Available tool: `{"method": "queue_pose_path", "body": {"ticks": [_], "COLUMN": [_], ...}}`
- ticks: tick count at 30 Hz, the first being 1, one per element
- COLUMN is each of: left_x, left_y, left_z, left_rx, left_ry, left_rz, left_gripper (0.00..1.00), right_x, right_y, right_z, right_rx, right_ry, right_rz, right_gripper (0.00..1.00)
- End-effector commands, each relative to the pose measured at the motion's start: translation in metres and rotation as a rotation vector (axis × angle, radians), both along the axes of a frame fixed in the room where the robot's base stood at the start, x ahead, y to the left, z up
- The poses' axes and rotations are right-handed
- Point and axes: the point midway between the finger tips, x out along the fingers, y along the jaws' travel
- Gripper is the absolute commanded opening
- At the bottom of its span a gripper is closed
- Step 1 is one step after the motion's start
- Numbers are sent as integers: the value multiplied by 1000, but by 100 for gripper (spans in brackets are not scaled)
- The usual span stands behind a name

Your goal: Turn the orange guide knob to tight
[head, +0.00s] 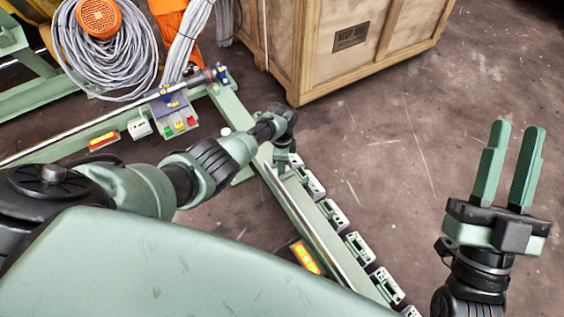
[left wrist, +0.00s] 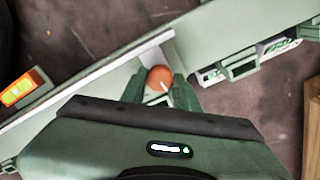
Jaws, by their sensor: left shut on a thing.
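The orange guide knob (left wrist: 160,77) is round with a short white line on its top, pointing down and to the right in the left wrist view. It sits beside a pale bracket on the green rail (left wrist: 90,82). My left gripper (left wrist: 162,88) has one green finger on each side of the knob and is shut on it. In the head view my left gripper (head: 287,161) reaches down to the green rail, and I cannot make out the knob there. My right gripper (head: 517,128) is raised at the right, fingers apart and empty.
A wooden crate (head: 350,45) stands on the floor behind the rail. A grey cable coil (head: 110,60) lies at the upper left. Small green-and-white blocks (head: 333,215) line the rail. Floor between rail and right gripper is clear.

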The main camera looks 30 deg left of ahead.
Motion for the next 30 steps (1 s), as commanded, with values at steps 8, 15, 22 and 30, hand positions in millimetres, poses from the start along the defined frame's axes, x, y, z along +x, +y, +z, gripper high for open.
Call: {"method": "queue_pose_path", "body": {"ticks": [8, 15, 22, 30], "left_x": [1, 1, 0, 1], "left_y": [-1, -1, 0, 0], "left_z": [1, 0, 3, 23], "left_rx": [-2, -1, -1, -1], "left_ry": [-2, -2, 0, -3], "left_rz": [0, 1, 1, 0], "left_gripper": [0, 40, 40, 40], "right_x": [0, 0, 4, 31], "right_y": [0, 0, 1, 2], "right_z": [0, 0, -2, -47], "right_rx": [1, 0, -8, -87], "right_ry": [0, 0, 28, 305], "right_rz": [1, 1, 1, -16], "right_gripper": [29, 29, 29, 29]}}
